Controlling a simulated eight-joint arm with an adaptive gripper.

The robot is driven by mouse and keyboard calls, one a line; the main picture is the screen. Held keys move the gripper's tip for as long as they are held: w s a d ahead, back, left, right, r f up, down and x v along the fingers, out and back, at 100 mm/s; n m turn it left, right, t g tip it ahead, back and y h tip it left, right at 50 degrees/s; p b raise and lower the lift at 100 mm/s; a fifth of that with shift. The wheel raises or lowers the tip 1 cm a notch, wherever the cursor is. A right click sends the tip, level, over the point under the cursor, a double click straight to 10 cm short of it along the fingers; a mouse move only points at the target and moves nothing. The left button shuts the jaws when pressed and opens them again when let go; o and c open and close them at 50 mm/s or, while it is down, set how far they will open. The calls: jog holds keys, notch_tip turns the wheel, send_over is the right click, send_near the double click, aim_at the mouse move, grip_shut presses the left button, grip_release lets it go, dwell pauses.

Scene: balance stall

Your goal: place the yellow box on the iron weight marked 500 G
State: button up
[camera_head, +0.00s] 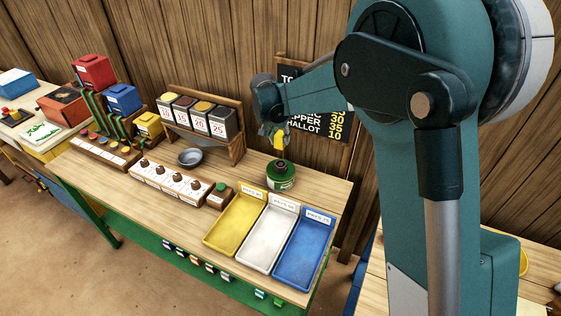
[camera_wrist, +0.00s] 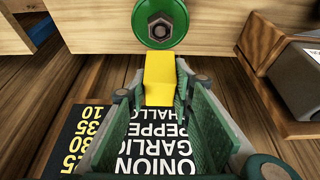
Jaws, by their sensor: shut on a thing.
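My gripper (camera_head: 273,137) is shut on a yellow box (camera_wrist: 159,80), with a finger on each side of it. The held box also shows as a small yellow piece (camera_head: 279,143) below the gripper in the head view. Beneath it, a green round weight (camera_head: 281,178) with a dark knob stands upright on the table. In the wrist view the weight (camera_wrist: 160,22) shows from above with a bolt-like centre, just beyond the box's end. The box appears above the weight and apart from it in the head view. The weight's marking is too small to read.
Yellow (camera_head: 233,224), white (camera_head: 267,238) and blue (camera_head: 302,247) trays lie in front of the weight. A wooden rack of jars (camera_head: 201,122) and a metal bowl (camera_head: 190,157) stand left. Another yellow box (camera_head: 149,124) sits on a stepped stand. A price board (camera_head: 325,130) is behind.

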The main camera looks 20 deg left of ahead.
aim_at(280, 148)
jog(key=shift+f, duration=2.95)
jog(key=shift+f, duration=0.1)
jog(key=shift+f+p, duration=0.3)
jog(key=shift+f, duration=1.5)
jog(key=shift+f, duration=0.15)
jog(key=o, duration=0.9)
jog(key=shift+b+v, duration=0.3)
jog(key=shift+v, duration=5.85)
